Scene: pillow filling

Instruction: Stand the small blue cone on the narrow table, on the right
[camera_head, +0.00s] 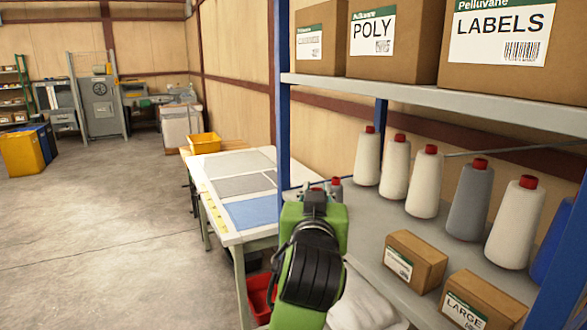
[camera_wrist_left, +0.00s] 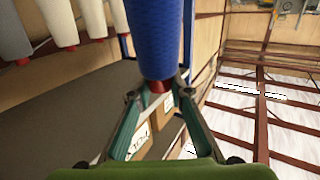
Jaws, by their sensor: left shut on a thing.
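A blue cone (camera_wrist_left: 155,40) with a red tip fills the upper middle of the left wrist view. My left gripper (camera_wrist_left: 158,88) is shut on it near the red tip. In that upside-down view the cone's tip points down the picture, like the shelf cones. In the head view my left gripper (camera_head: 315,194) is in front of the shelf unit, and the held cone is hidden behind it. A long narrow table (camera_head: 231,239) with grey and blue sheets stands to the left of the gripper. My right gripper is not in view.
The shelf (camera_head: 395,205) carries several white and grey cones, a small carton (camera_head: 415,262) and a LARGE carton (camera_head: 478,300). A blue thing (camera_head: 552,242) is at its right end. A yellow bin (camera_head: 204,143) is at the table's far end.

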